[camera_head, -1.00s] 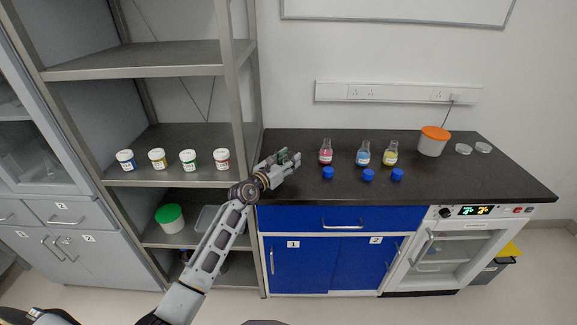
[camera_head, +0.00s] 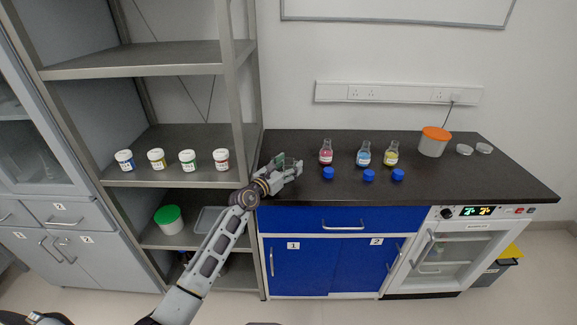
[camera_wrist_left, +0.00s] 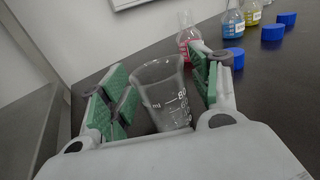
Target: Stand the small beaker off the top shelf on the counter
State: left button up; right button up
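The small clear beaker (camera_wrist_left: 163,95) with white graduation marks shows in the left wrist view, upright over the dark counter (camera_wrist_left: 262,115). My left gripper (camera_wrist_left: 163,88) has its green-padded fingers spread on either side of it, with a narrow gap at the right finger. The fingers and palm hide the beaker's base, so its contact with the counter cannot be seen directly. In the head view, my left gripper (camera_head: 287,166) is low over the counter's left end (camera_head: 310,190), and the beaker is too faint to make out clearly. My right gripper is not in view.
A pink flask (camera_head: 326,155), a blue flask (camera_head: 363,156) and a yellow flask (camera_head: 391,155) stand to the right, with blue caps (camera_head: 369,176) in front. An orange-lidded tub (camera_head: 433,144) is farther right. The metal shelf (camera_head: 150,183) with several jars stands left.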

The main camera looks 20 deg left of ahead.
aim_at(285, 167)
pick_arm(q)
jog(key=shift+r, duration=0.1)
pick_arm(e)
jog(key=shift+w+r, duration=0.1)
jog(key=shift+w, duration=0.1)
pick_arm(q)
jog(key=shift+s+a, duration=0.15)
jog(key=shift+s, duration=0.3)
jog(key=shift+v, duration=1.05)
jog(key=shift+p+v, duration=0.3)
jog(key=shift+v, duration=3.8)
jog(key=shift+s+a, duration=0.1)
jog(key=shift+s, duration=0.25)
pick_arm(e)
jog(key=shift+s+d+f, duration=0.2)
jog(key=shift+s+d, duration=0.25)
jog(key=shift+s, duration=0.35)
